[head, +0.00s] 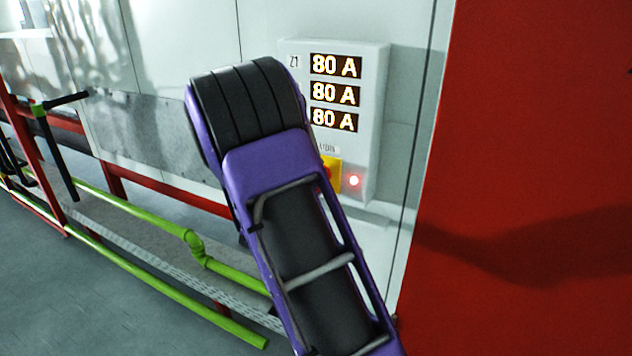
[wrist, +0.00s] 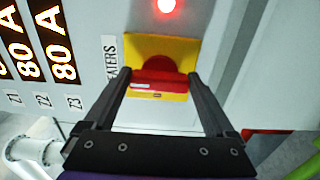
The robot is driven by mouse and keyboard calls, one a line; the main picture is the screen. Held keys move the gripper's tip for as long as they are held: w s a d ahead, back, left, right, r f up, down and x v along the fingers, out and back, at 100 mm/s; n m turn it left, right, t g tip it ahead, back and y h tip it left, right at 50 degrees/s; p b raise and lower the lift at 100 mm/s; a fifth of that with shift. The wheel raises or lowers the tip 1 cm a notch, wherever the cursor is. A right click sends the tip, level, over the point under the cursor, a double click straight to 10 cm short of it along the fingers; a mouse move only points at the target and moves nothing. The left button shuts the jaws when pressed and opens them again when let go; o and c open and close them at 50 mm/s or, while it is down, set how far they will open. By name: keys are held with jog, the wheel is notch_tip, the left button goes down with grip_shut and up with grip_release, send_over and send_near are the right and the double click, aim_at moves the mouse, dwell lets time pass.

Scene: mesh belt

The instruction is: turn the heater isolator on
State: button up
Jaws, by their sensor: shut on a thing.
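The heater isolator is a red rotary handle (wrist: 160,80) on a yellow plate (wrist: 178,48), beside a label ending in "ATERS". The handle's bar lies across the wrist picture. My gripper (wrist: 158,77) is shut on the handle, with one dark finger at each side of it. In the head view only part of the yellow plate (head: 333,173) shows, because my purple and black arm covers the rest and my fingers. A lit red lamp (head: 354,181) sits beside the isolator; the lamp also shows in the wrist view (wrist: 167,5).
The pale control box (head: 376,110) shows several displays reading 80 A. It hangs on a pale wall panel. A red surface (head: 530,120) fills the right side. Green pipes (head: 195,245) and a red frame (head: 150,190) run low on the left.

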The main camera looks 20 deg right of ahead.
dwell(0.4)
jog(key=o, duration=1.1)
jog(key=shift+c, duration=0.2)
jog(key=shift+a, duration=0.1)
jog(key=v, duration=1.7)
jog(key=shift+s, duration=0.2)
jog(key=shift+a, duration=0.1)
